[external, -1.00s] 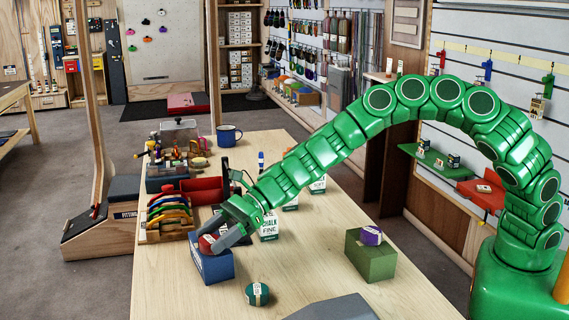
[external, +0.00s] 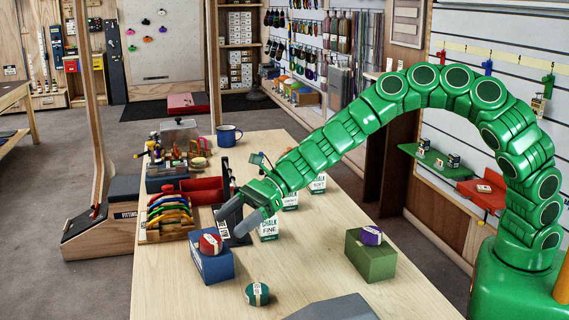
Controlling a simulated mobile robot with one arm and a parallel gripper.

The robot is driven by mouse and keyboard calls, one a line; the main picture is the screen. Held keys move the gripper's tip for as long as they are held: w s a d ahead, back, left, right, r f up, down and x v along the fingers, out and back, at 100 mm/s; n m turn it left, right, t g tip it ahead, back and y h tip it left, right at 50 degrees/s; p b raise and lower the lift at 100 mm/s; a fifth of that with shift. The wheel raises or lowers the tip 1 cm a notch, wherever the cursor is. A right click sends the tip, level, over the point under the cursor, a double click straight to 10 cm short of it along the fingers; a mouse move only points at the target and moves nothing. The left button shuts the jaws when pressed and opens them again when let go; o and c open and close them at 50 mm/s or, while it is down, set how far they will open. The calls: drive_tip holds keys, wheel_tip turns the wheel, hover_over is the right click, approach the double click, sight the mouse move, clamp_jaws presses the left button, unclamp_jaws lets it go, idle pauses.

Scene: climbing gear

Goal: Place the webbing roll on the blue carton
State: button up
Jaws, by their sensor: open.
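A red webbing roll (external: 210,243) with a white label rests on top of the blue carton (external: 212,270), which stands on the wooden table near its left edge. My gripper (external: 238,220) is open and empty, up and to the right of the red roll, apart from it. Its fingers point down and to the left and partly hide the chalk boxes behind.
A green roll (external: 257,294) lies on the table (external: 310,262) in front of the blue carton. A purple item (external: 371,235) sits on a green carton (external: 369,260) at right. A chalk box (external: 269,229) and a rack of colored slings (external: 168,218) stand behind. Mid-table is clear.

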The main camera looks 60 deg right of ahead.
drive_tip(key=v, duration=0.6)
drive_tip(key=shift+d, duration=0.1)
